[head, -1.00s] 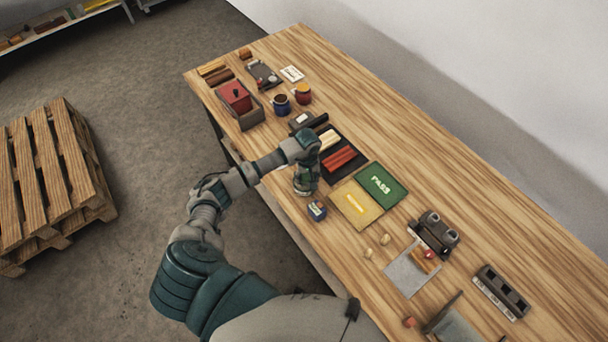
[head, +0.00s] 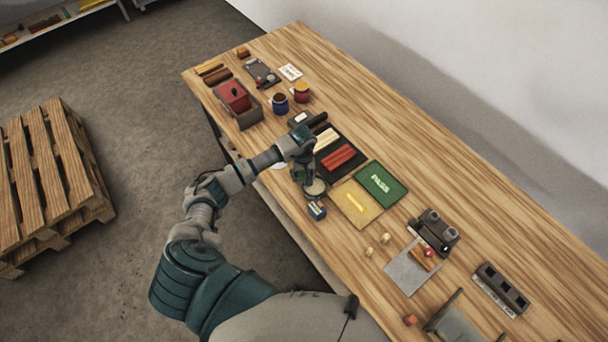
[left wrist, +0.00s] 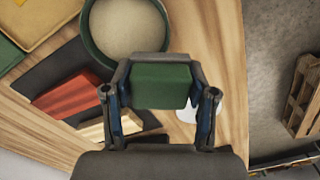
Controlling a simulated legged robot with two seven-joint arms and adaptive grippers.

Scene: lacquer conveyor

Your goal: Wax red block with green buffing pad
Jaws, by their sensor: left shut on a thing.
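My left gripper (head: 303,173) is shut on a green block-shaped pad (left wrist: 161,84), seen between its two fingers in the left wrist view. It is over the table's near edge, beside a round dish (head: 315,188) with a green rim and beige contents. The dish also shows just beyond the pad in the left wrist view (left wrist: 125,25). Red blocks (head: 339,157) lie side by side on a black mat (head: 350,173), to the right of the gripper and apart from it. They show at the left in the left wrist view (left wrist: 68,95). My right gripper is out of view.
Cream blocks (head: 327,138) share the black mat. A green PASS tray (head: 382,178) and a yellow tray (head: 350,208) lie to its right.

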